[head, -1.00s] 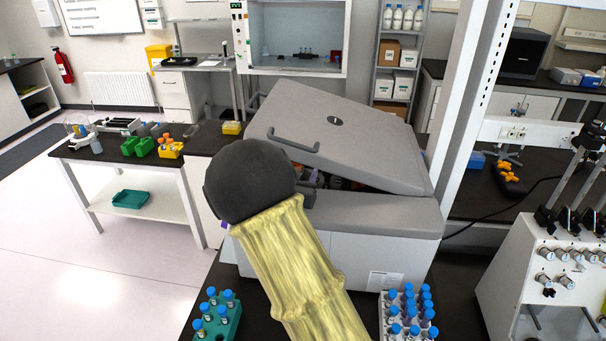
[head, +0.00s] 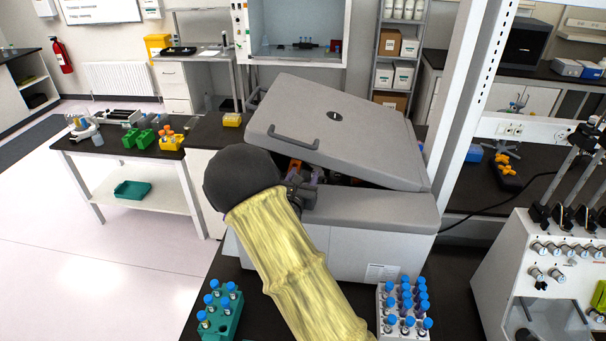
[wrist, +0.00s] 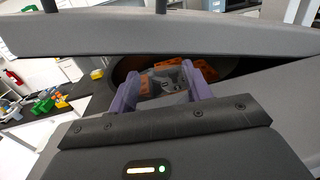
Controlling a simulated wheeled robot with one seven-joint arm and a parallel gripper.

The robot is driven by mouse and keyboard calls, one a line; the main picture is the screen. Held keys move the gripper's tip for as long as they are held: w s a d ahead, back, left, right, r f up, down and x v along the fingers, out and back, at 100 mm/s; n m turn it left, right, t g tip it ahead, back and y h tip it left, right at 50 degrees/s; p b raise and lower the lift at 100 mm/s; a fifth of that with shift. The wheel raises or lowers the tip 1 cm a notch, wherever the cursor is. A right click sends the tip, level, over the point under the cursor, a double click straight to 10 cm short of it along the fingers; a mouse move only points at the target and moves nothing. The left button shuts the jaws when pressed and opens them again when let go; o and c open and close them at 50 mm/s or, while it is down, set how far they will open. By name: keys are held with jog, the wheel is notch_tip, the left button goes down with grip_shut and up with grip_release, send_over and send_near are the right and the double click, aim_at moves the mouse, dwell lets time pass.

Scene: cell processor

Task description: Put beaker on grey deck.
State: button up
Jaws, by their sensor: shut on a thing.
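My gripper (wrist: 163,82) reaches into the gap under the raised lid of a large grey machine. Its two purple fingers show in the wrist view, closed on a clear, greyish thing (wrist: 166,82) that looks like the beaker; its outline is hard to make out. In the head view my gripper (head: 309,176) is at the machine's left front, mostly hidden behind my dark wrist. The machine's grey front top (head: 385,208), possibly the grey deck, lies below and right of the fingers.
The tilted grey lid (head: 350,135) hangs close above my gripper. Orange parts (wrist: 190,67) sit in the dark opening beyond the fingers. A green tube rack (head: 222,322) and a white tube rack (head: 384,300) stand on the black bench in front.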

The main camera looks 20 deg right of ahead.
jog(key=shift+f, duration=0.15)
jog(key=o, duration=1.4)
jog(key=shift+r, duration=0.2)
jog(key=b+v, duration=0.5)
jog(key=v, duration=0.7)
